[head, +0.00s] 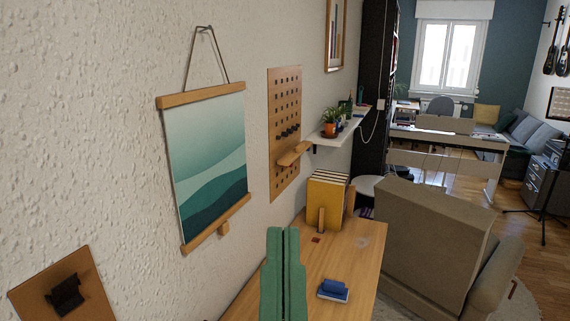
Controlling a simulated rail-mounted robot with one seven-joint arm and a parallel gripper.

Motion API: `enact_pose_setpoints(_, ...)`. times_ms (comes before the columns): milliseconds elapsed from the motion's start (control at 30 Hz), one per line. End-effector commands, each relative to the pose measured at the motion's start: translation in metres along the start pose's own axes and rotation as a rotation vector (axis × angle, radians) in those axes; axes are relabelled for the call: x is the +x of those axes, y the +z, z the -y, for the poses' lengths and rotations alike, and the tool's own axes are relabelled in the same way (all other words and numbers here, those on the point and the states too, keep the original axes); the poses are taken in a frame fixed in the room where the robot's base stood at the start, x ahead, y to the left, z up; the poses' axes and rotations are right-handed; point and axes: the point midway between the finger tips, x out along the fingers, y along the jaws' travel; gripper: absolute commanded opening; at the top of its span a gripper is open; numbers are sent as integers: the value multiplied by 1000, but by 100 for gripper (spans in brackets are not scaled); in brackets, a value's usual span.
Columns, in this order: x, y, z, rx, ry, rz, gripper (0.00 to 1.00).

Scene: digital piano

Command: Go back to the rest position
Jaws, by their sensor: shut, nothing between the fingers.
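My gripper (283,232) shows at the bottom centre of the head view as two long green fingers side by side. The fingers are pressed together, with only a thin dark line between them, and hold nothing. They point away from me, and in the picture they overlap the left part of a wooden desk (340,255). I cannot tell how high they are above it. The rest of my arm is outside the frame.
A yellow file holder (327,198) stands at the desk's far end; a blue-and-white object (334,290) lies nearer. A wall shelf (340,131) with plants and a pegboard (285,130) are on the left wall. A beige armchair (432,235) stands right of the desk.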

Motion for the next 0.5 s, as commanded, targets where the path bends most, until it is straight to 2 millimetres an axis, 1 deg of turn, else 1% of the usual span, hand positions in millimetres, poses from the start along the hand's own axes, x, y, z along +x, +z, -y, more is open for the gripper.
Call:
enact_pose_setpoints(33,18,-37,-1,-6,6,-12,0)
enact_pose_setpoints(100,40,-64,0,-1,4,-6,0)
enact_pose_setpoints(167,56,-87,0,1,2,-5,0)
enact_pose_setpoints(200,67,-103,0,2,2,-5,0)
enact_pose_setpoints(267,84,-127,0,5,1,-4,0)
enact_pose_setpoints(300,96,-144,1,6,0,-3,0)
enact_pose_setpoints(367,114,-170,1,8,-1,-3,0)
enact_pose_setpoints(400,125,-186,1,10,-2,-2,0)
enact_pose_setpoints(500,148,-219,2,13,-3,-1,0)
